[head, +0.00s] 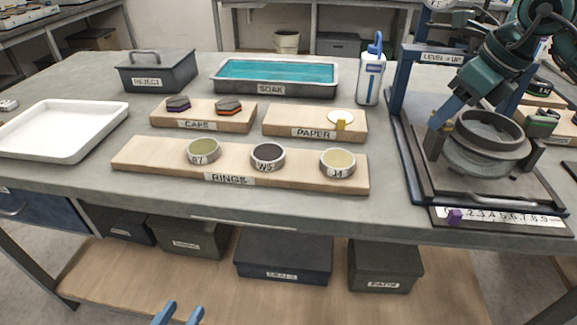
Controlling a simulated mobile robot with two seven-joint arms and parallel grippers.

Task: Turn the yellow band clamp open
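The round grey clamp assembly (486,146) sits in the blue-posted frame at the right, under a "LEVER = UP" sign. A small yellow piece (447,126), which looks like part of the band clamp, shows at its left rim. My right gripper (438,122) reaches down from the upper right, with its blue fingertips at or just beside this yellow piece. I cannot tell whether it touches or grips it; the fingers overlap in this view. My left gripper (178,314) is low at the bottom edge, its two blue fingertips apart, with nothing seen between them.
A numbered strip with a purple marker (454,216) lies before the frame. A white bottle (371,78) stands left of it. The rings board (130,157), paper board (280,128), caps board, soak tray (225,88), reject box (158,72) and white tray (62,128) fill the bench leftward.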

